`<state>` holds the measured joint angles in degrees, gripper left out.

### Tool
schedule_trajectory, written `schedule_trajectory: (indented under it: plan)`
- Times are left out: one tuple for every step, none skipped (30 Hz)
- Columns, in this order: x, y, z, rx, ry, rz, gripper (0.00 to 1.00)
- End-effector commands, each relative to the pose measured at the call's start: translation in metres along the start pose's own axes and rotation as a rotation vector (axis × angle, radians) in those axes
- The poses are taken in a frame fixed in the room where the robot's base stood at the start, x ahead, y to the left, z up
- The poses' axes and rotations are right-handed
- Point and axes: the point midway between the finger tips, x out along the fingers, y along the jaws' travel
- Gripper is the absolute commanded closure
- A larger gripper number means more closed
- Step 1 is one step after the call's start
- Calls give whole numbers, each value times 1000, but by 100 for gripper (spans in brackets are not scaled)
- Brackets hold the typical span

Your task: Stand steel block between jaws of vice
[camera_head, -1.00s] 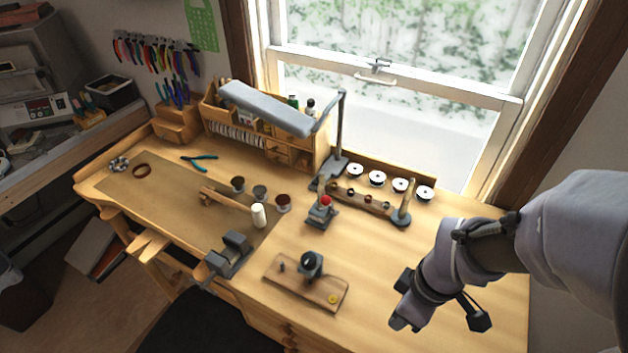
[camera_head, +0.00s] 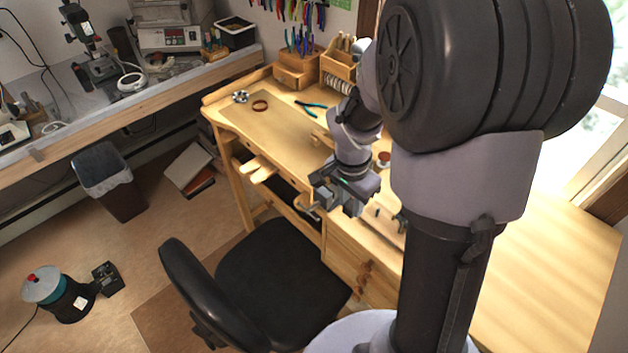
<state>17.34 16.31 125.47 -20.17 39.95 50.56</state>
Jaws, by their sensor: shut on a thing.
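My gripper (camera_head: 342,196) is over the front edge of the wooden workbench, at the vice, pointing down. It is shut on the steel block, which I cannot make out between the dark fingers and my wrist. The vice is mostly hidden by my gripper; a small grey part (camera_head: 309,207) shows low at the bench's front edge. I cannot tell whether the block is between the jaws, upright or touching them.
The workbench (camera_head: 268,124) holds pliers (camera_head: 311,106), a brown ring (camera_head: 260,106) and a small reddish pot (camera_head: 384,159). A black chair (camera_head: 275,270) stands in front. My arm hides the bench's middle. The bench's right part (camera_head: 560,262) looks clear.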

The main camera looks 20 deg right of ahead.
Motion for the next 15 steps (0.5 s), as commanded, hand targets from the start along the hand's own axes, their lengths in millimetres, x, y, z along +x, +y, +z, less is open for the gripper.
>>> schedule_trajectory:
  plan:
    - [4, -16, -6, -2, -1, 0, 100]
    - [5, -25, -10, -2, 0, 0, 100]
    - [7, -38, -15, -2, 0, -1, 100]
    - [8, -46, -19, -3, -1, 0, 100]
    - [10, -54, -22, -3, -1, 0, 100]
    - [11, -64, -26, -3, -1, 0, 100]
    - [12, -70, -29, -3, -1, 0, 100]
    - [12, -75, -31, -3, 0, 0, 100]
    - [13, -81, -34, -2, 0, 0, 100]
    - [14, -85, -35, -3, 0, 0, 100]
    - [14, -88, -37, -3, 0, 0, 100]
    - [14, -91, -38, -3, 0, 0, 100]
    - [14, -93, -39, -2, 0, -1, 100]
    - [15, -95, -40, -3, 0, 0, 100]
    - [16, -100, -41, -3, 0, 0, 100]
